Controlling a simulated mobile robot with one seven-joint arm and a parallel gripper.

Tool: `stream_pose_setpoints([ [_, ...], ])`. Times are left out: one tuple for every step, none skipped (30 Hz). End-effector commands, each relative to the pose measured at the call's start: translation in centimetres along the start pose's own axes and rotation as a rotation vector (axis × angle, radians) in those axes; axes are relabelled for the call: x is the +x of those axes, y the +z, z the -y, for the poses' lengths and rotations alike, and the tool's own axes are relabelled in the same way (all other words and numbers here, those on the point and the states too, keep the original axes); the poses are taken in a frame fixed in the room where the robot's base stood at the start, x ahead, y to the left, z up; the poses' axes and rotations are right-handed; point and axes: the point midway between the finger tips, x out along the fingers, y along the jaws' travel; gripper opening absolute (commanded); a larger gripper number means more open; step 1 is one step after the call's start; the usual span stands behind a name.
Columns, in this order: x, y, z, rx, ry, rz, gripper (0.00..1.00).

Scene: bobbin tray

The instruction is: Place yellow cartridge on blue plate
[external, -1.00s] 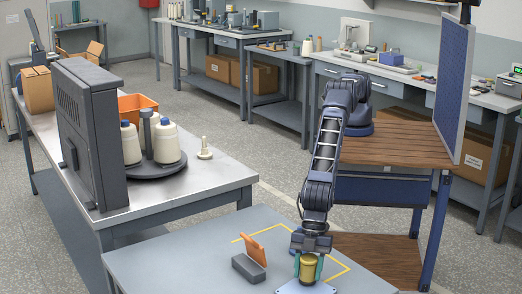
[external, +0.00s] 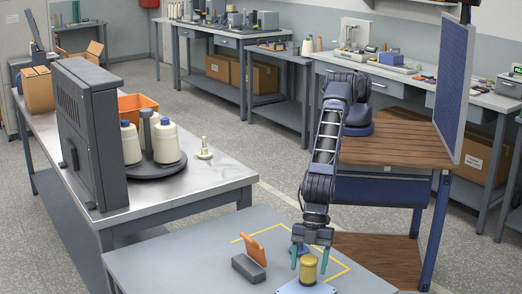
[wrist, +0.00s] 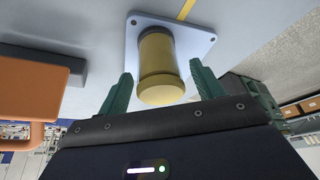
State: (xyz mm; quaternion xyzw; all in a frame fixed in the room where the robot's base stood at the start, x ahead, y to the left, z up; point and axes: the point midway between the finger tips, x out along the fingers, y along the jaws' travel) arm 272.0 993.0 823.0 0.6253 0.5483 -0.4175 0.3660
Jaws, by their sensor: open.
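The yellow cartridge (external: 308,269) stands upright on the pale blue plate (external: 290,288) near the front of the grey table. In the wrist view the cartridge (wrist: 157,65) stands on the plate (wrist: 197,42), inside the plate's edges. My gripper (external: 309,266) is open, with its green fingers apart, just above and around the cartridge's top. In the wrist view the fingers of my gripper (wrist: 160,85) are on either side of the cartridge, with gaps to it.
An orange piece (external: 255,250) and a dark grey block (external: 248,268) are to the left of the plate. Yellow tape (external: 342,266) marks the table. The table's left part is clear.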

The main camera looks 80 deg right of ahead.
Motion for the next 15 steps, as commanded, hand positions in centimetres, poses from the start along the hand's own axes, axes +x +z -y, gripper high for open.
stream_pose_setpoints([
  [-0.8,0.0,0.0,0.000,0.000,-0.001,0.67],
  [-1.3,-0.1,0.0,0.000,0.000,-0.002,0.67],
  [-1.8,0.0,0.0,0.000,0.000,-0.001,0.67],
  [-2.3,-0.1,0.0,0.000,0.000,-0.001,0.67],
  [-2.7,-0.1,0.0,0.000,0.000,-0.002,0.67],
  [-3.2,0.0,0.0,0.000,0.000,-0.001,0.67],
  [-3.7,-0.1,0.0,0.000,0.000,-0.001,0.67],
  [-4.2,0.0,0.0,0.000,0.000,-0.001,0.67],
  [-4.7,0.0,0.0,0.000,0.000,0.000,0.67],
  [-5.2,-0.1,0.0,0.000,0.000,-0.001,0.67],
  [-5.7,-0.1,0.0,0.000,0.000,-0.001,0.67],
  [-6.2,0.0,0.0,-0.001,0.000,0.000,0.67],
  [-6.6,0.0,0.0,-0.001,0.000,0.000,0.67],
  [-7.0,0.0,0.0,-0.001,0.000,0.000,0.67],
  [-7.6,0.0,0.0,-0.001,0.000,0.000,0.67],
])
